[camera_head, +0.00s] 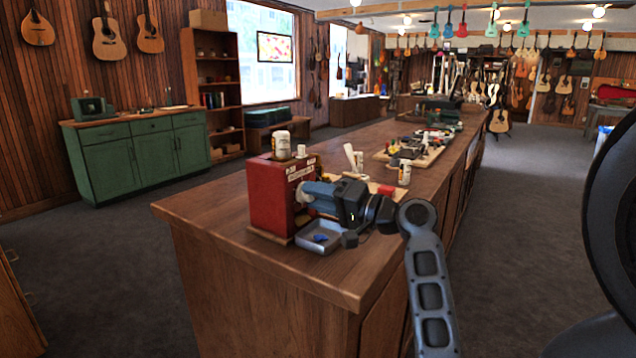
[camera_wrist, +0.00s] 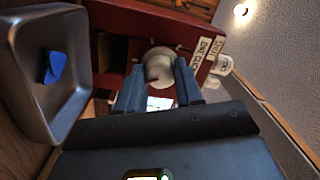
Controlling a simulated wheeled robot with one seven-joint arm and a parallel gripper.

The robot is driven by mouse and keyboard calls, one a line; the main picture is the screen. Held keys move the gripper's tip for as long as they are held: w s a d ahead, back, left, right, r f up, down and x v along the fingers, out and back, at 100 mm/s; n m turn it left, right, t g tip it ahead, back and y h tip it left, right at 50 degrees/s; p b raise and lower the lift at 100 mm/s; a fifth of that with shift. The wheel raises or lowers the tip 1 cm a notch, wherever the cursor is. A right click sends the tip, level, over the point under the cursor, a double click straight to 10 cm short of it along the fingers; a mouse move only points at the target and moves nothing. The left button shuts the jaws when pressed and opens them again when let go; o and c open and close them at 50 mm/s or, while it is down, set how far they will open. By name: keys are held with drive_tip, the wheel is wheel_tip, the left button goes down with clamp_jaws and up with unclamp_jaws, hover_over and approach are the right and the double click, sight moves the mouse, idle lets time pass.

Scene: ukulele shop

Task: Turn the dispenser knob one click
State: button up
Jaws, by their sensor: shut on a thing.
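The red dispenser (camera_head: 268,197) stands on the near end of the long wooden counter; its red front and part of a label also show in the wrist view (camera_wrist: 118,24). Its round cream knob (camera_wrist: 160,66) is on the front face, with a small dark red mark near its lower left edge. My gripper (camera_head: 306,191) reaches the dispenser's front from the right. In the wrist view its two blue-grey fingers (camera_wrist: 160,82) are on either side of the knob, shut on it. My gripper mostly hides the knob in the head view.
A grey metal tray (camera_head: 309,245) sits below the dispenser front with a blue piece (camera_head: 320,238) in it. A white bottle (camera_head: 282,146) stands on top of the dispenser. More bottles, a red block and a board of tools lie farther along the counter (camera_head: 215,212).

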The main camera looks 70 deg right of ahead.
drive_tip(key=m+p, duration=0.4)
drive_tip(key=shift+r+m, duration=0.15)
drive_tip(key=shift+m, duration=0.15)
drive_tip(key=shift+m+p, duration=1.1)
drive_tip(key=shift+p, duration=0.05)
drive_tip(key=shift+f, duration=0.2)
drive_tip(key=o, duration=1)
drive_tip(key=shift+o, duration=0.2)
drive_tip(key=s, duration=0.2)
drive_tip(key=s+a+b, duration=0.1)
drive_tip(key=s, duration=0.4)
drive_tip(key=shift+s+a+f, duration=0.2)
drive_tip(key=shift+s+a, duration=0.1)
drive_tip(key=shift+s, duration=0.05)
